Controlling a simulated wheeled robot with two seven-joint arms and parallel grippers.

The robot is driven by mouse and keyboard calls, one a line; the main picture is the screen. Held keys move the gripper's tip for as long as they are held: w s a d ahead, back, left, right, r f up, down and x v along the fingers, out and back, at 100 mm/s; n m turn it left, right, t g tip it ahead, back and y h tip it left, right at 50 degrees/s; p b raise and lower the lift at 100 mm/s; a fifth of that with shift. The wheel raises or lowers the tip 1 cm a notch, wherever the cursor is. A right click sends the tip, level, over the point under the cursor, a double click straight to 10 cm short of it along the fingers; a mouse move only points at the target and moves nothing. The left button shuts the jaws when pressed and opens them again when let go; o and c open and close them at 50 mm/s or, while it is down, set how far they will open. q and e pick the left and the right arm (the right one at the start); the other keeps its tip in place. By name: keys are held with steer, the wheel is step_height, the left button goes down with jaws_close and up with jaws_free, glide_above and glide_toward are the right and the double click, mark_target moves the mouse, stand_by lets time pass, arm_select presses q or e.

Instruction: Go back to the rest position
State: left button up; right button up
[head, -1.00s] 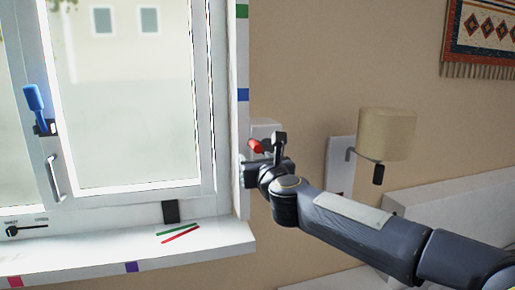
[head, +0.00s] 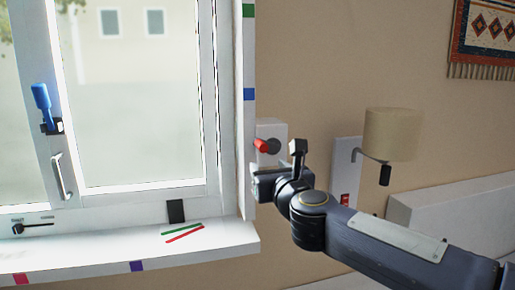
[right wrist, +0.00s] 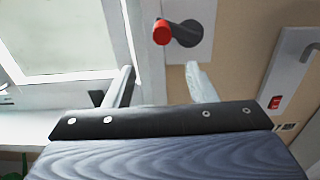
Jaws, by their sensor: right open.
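My right gripper (head: 256,186) is open and empty in the head view, in front of the wall just right of the window frame. In the right wrist view its two fingers (right wrist: 160,82) stand apart with nothing between them. A red-tipped knob (head: 261,145) on a white wall box (head: 271,130) is just above the gripper. The knob also shows in the right wrist view (right wrist: 162,32), beyond the fingers and apart from them. My left gripper is not in view.
The window (head: 130,110) has a blue handle (head: 41,96) and a white sill (head: 150,250) with a green and a red stick (head: 183,234). A wall lamp (head: 390,134) and a red switch (head: 345,198) are to the right. A woven hanging (head: 485,40) is at upper right.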

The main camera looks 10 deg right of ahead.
steer(key=s+d+f+n+g+y+p, duration=0.1)
steer(key=s+f+n+g+p, duration=0.1)
steer(key=s+f+n+g, duration=0.2)
steer(key=s+d+f+n+g+y+p, duration=0.1)
steer(key=s+f+n+g, duration=0.3)
steer(key=s+f+n, duration=0.7)
steer(key=s+d+f+n+g+y+p, duration=0.1)
steer(key=s+f+n, duration=0.7)
steer(key=s+n, duration=0.9)
steer(key=d+n+g+p, duration=0.1)
steer(key=g+p, duration=0.1)
steer(key=g, duration=0.1)
steer(key=shift+f+n, duration=0.15)
steer(key=shift+n, duration=0.25)
